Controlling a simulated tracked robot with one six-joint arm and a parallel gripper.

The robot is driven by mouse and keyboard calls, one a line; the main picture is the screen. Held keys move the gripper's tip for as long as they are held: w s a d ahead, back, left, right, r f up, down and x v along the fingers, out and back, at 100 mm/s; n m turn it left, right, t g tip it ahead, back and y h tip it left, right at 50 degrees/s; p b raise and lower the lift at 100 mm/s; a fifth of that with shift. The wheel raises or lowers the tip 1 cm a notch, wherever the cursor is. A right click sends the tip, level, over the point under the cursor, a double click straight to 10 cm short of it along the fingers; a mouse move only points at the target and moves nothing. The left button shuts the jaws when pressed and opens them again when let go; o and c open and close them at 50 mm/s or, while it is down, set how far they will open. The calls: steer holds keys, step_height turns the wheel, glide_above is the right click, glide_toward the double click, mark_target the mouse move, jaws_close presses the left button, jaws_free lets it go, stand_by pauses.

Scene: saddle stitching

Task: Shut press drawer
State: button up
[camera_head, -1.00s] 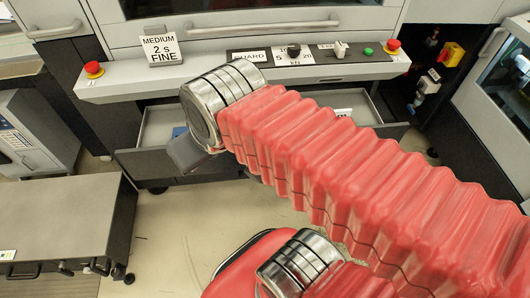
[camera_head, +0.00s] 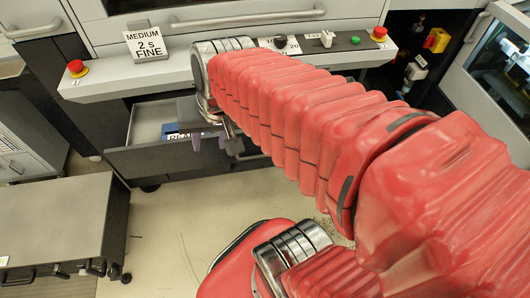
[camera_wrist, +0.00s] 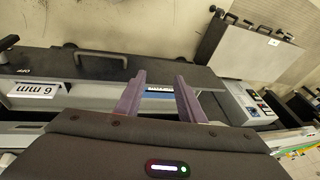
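The press drawer (camera_head: 150,160) is pulled out below the press console, with a dark front and a light interior. A blue item and a white label with dark letters lie inside it. In the wrist view, the drawer's dark front panel (camera_wrist: 62,66) carries a grey bar handle (camera_wrist: 102,56). My gripper (camera_head: 209,141) hangs over the drawer near its front, pointing down. Its two purple-grey fingers are apart with nothing between them, as the wrist view (camera_wrist: 160,78) also shows. I cannot tell whether a finger touches the drawer. My arm hides the drawer's right part.
Above the drawer is the console ledge (camera_head: 110,84) with red stop buttons (camera_head: 76,67) and a "MEDIUM 2 s FINE" sign (camera_head: 146,44). A grey cabinet (camera_head: 50,215) stands at lower left. The floor (camera_head: 165,240) before the drawer is clear.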

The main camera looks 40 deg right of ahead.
steer(key=d+f+m+y, duration=0.1)
steer(key=d+f+m, duration=0.5)
steer(key=d+m, duration=0.4)
steer(key=m+y, duration=0.1)
steer(key=m, duration=0.7)
glide_toward(262, 156)
steer(key=s+v, duration=0.1)
steer(key=v, duration=0.4)
steer(key=shift+w+d+r, duration=0.1)
steer(key=shift+w+d, duration=0.05)
steer(key=shift+d, duration=0.1)
steer(key=x, duration=1.3)
steer(key=shift+w+a+f, duration=0.25)
steer(key=shift+w+a, duration=0.05)
steer(key=shift+w, duration=0.05)
steer(key=shift+c, duration=0.4)
jaws_close()
